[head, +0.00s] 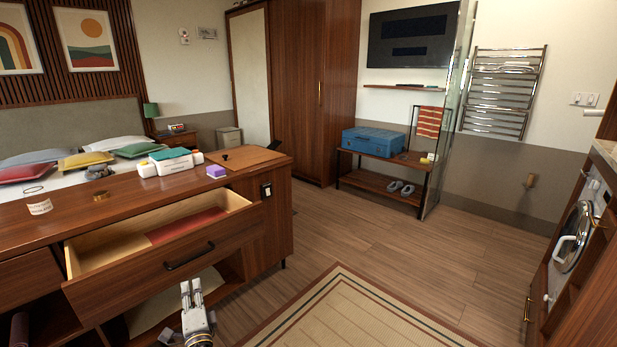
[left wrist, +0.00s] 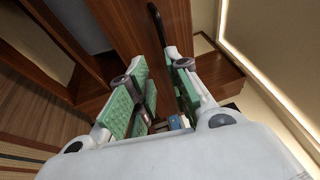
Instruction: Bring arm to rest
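My left gripper (head: 191,290) is in front of and below the open wooden drawer (head: 165,248). In the left wrist view, its green-padded fingers (left wrist: 160,85) are spread with a gap between them, and nothing is clearly held. The black drawer handle (head: 190,257) is just beyond the fingertips in the head view and seems apart from them. A black bar, likely that handle (left wrist: 156,22), also shows past the fingers in the left wrist view. The drawer is pulled out, with a red item (head: 187,225) lying inside. My right gripper is not in view.
Open shelves lie below the drawer. Wood floor and a woven rug (head: 350,315) are clear to the right; a washer (head: 572,235) stands far right.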

